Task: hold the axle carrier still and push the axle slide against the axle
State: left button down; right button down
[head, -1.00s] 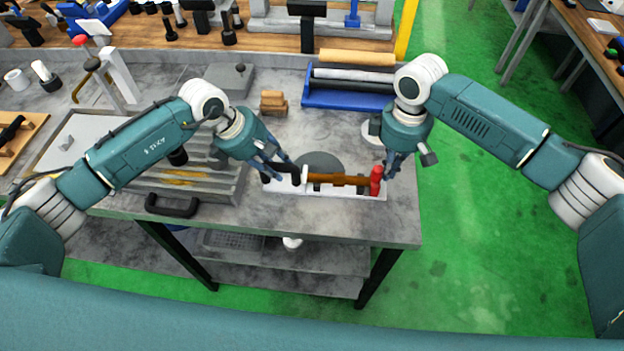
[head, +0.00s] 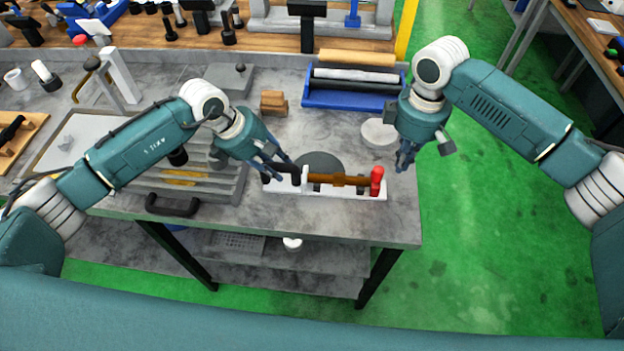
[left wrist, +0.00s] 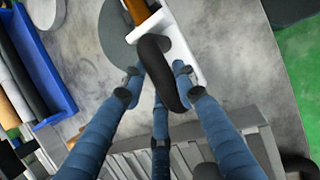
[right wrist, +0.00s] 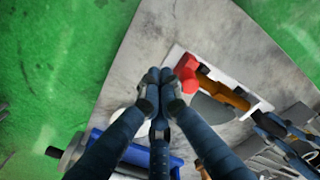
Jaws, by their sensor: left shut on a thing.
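The white axle carrier (head: 340,192) lies near the table's front edge, with a black handle (left wrist: 158,65) at its left end. My left gripper (head: 287,168) is shut on this black handle. The brown-orange axle (head: 338,180) lies along the carrier. The red axle slide (head: 376,181) stands at the carrier's right end, at the axle's end; whether they touch is too small to tell. My right gripper (head: 403,165) is empty, its fingers together, to the right of the red slide and apart from it. The right wrist view shows its fingertips (right wrist: 160,82) beside the red slide (right wrist: 186,72).
A grey round disc (head: 320,163) lies behind the carrier, and a pale disc (head: 379,133) near my right gripper. A blue rack with rolls (head: 350,98) stands farther back. A grey grooved tray (head: 222,183) is left of the carrier. The table's right edge is close to my right gripper.

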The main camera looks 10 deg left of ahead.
jog(key=shift+r, duration=2.25)
pick_arm(q)
jog(key=c, duration=1.3)
grip_release()
jog(key=shift+o, duration=0.2)
jog(key=v, duration=1.2)
